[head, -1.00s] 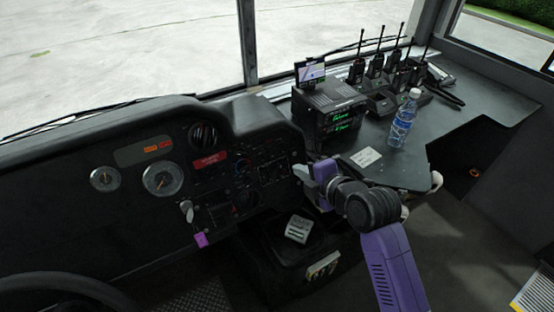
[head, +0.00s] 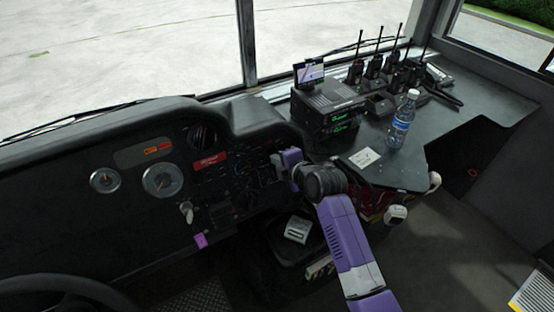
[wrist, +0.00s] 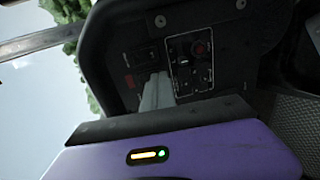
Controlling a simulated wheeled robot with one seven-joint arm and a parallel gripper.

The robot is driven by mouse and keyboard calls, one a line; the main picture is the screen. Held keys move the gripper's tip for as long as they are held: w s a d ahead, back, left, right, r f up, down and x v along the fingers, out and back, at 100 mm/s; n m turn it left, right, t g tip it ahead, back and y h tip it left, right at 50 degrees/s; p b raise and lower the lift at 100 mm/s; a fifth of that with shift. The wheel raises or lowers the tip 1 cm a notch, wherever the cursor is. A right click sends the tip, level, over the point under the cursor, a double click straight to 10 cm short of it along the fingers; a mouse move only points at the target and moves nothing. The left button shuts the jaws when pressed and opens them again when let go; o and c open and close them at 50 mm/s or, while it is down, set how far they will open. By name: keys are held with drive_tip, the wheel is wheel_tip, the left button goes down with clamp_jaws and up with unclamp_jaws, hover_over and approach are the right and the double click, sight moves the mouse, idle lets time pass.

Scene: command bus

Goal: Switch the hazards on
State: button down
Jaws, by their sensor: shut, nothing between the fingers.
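The dark dashboard (head: 85,150) carries gauges, a red label (head: 209,161) and rows of small switches. My gripper (head: 276,163) is shut and empty, its pale fingertips in front of the switch panel right of the red label. I cannot tell which control is the hazard switch or whether the fingertips touch the panel. My gripper and wrist hide part of the panel in the head view.
A radio unit (head: 327,108), several handheld radios (head: 375,68), a water bottle (head: 402,120) and a white card (head: 364,157) stand or lie on the right counter. A key with a purple tag (head: 200,241) hangs below the dash. The steering wheel (head: 65,285) is at lower left.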

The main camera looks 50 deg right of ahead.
drive_tip(key=shift+w+f, duration=0.1)
idle(0.3)
drive_tip(key=shift+w+f+b, duration=0.1)
drive_tip(key=shift+w+b, duration=0.05)
drive_tip(key=shift+b, duration=0.75)
drive_tip(key=shift+r+p, duration=0.6)
drive_tip(key=shift+r, duration=0.2)
